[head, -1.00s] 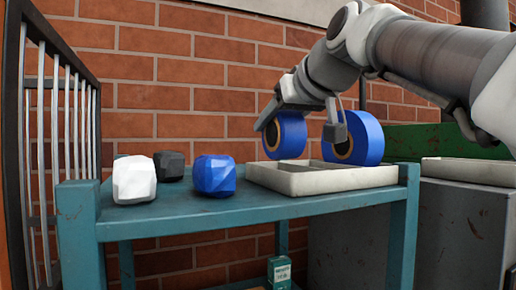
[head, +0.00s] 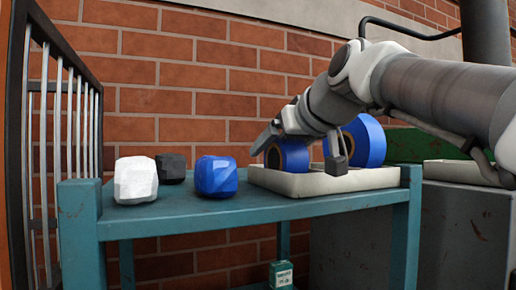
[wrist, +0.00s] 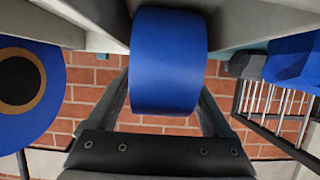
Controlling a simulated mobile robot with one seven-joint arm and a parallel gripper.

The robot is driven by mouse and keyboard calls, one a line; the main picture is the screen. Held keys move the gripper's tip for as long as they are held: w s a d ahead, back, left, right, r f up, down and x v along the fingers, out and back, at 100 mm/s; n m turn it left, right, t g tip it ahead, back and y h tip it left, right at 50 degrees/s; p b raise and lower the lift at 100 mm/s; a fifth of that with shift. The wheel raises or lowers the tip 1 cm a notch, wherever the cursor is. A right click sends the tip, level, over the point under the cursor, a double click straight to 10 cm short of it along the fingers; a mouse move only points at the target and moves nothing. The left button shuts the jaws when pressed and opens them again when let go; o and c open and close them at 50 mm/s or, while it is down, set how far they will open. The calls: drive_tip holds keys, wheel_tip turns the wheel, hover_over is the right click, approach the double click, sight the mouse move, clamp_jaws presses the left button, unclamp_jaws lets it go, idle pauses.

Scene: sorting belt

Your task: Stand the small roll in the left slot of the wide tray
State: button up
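The small roll (head: 294,155) is blue with a tan core. It is upright at the left slot of the wide tray (head: 325,184), its lower edge down within the tray outline; I cannot tell whether it touches the floor. My gripper (head: 301,148) is shut on it, one finger at each side. In the wrist view the small roll (wrist: 168,62) fills the middle between the fingers (wrist: 166,92). A larger blue roll (head: 371,140) stands to the right, partly hidden by my arm; the wrist view shows its face and dark core (wrist: 52,85).
A white chunk (head: 135,180), a black chunk (head: 170,168) and a blue chunk (head: 216,177) lie left of the tray on the teal table (head: 180,218). A barred rack (head: 60,120) stands at the far left. A brick wall is behind.

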drive_tip(key=shift+r, duration=0.2)
drive_tip(key=b+v, duration=0.1)
drive_tip(key=v, duration=1.1)
drive_tip(key=shift+b, duration=0.35)
